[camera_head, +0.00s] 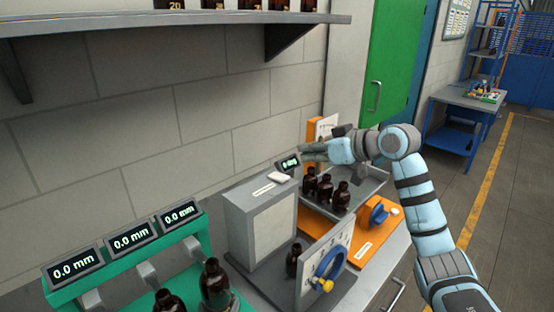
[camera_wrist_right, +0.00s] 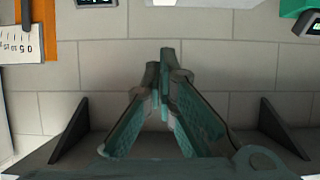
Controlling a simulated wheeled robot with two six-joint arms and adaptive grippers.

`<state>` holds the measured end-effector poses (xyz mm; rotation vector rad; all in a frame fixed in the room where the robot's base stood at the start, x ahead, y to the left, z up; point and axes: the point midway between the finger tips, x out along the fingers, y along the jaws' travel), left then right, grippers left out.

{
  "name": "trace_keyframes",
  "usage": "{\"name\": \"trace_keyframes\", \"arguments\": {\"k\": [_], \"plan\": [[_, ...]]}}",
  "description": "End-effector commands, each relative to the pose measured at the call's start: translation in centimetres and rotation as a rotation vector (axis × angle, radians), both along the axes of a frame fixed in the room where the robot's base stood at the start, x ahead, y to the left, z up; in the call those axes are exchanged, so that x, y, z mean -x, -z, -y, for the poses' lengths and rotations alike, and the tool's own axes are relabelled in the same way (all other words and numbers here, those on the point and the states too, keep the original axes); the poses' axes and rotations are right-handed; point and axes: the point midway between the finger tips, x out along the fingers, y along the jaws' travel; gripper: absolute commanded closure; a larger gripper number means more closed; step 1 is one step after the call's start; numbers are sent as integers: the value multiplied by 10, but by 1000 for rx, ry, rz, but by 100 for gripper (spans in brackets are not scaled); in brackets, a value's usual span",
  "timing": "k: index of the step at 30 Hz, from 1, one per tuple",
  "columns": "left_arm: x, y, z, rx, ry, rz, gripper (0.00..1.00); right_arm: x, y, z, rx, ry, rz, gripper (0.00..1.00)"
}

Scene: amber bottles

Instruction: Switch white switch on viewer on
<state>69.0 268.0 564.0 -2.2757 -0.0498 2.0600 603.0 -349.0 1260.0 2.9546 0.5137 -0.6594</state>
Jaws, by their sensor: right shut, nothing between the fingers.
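The viewer (camera_head: 262,232) is a grey box with a pale front panel, standing on the bench in the middle of the head view. A small white piece (camera_head: 280,177), which looks like the switch, sits on its top near the back right corner; its on or off position cannot be read. A pale label (camera_head: 263,190) lies left of it. My right gripper (camera_head: 308,154) is shut and empty, above and to the right of the viewer's top, apart from the white piece. In the right wrist view its fingertips (camera_wrist_right: 160,62) meet before the block wall. My left gripper is out of view.
Several amber bottles (camera_head: 325,188) stand on a tray to the right. An orange stand with a blue clamp (camera_head: 379,214) is in front. A green rack with displays (camera_head: 132,238) is at left. A shelf (camera_head: 150,22) hangs above.

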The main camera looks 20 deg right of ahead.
Motion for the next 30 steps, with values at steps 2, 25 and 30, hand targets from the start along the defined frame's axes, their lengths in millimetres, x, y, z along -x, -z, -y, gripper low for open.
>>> {"name": "trace_keyframes", "arguments": {"k": [2,25,30], "plan": [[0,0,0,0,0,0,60,3,-3,-2,-2,-5,4,100],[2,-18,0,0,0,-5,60,-62,30,-20,-7,7,-1,100],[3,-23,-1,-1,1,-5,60,-79,53,-24,-2,9,-2,100]]}}
